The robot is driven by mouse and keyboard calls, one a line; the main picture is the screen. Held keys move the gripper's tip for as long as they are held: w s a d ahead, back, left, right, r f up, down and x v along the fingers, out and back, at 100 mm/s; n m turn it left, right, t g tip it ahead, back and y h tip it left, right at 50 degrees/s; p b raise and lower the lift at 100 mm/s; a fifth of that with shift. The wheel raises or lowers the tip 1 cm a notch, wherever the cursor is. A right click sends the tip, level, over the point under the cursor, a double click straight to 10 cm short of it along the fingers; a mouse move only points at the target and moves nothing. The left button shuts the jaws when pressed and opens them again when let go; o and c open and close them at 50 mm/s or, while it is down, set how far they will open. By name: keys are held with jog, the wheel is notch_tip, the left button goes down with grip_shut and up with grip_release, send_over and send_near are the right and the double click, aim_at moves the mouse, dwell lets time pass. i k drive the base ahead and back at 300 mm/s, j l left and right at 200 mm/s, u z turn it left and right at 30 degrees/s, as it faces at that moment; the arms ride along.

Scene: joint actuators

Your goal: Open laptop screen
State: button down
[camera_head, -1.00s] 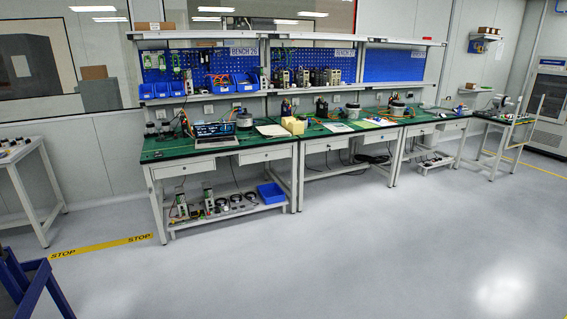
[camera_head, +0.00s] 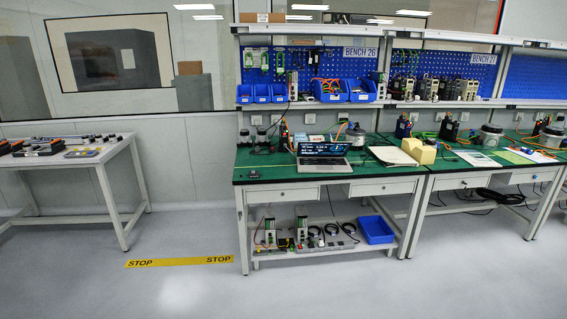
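The laptop (camera_head: 323,156) stands on the green top of the workbench (camera_head: 270,174) under the BENCH 26 sign, near its middle. Its screen is raised and lit dark with bright text, and its keyboard faces the front edge. The exact screen angle is hard to tell from here. My gripper is not in view.
Yellow paper and a yellow block (camera_head: 419,151) lie right of the laptop. Blue bins (camera_head: 330,91) sit on the shelf above. A white side table (camera_head: 70,156) with tools stands at the left. The grey floor (camera_head: 330,290) before the benches is clear, with a yellow STOP strip (camera_head: 180,262).

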aim_at(305, 148)
jog(key=i+l+u, duration=0.15)
jog(key=i, duration=1.7)
jog(key=i+j+z, duration=0.2)
jog(key=i, duration=0.35)
jog(key=i+j+z, duration=0.2)
jog(key=i, duration=0.3)
jog(key=i+j+z, duration=0.2)
jog(key=i+j, duration=0.2)
jog(key=i, duration=0.15)
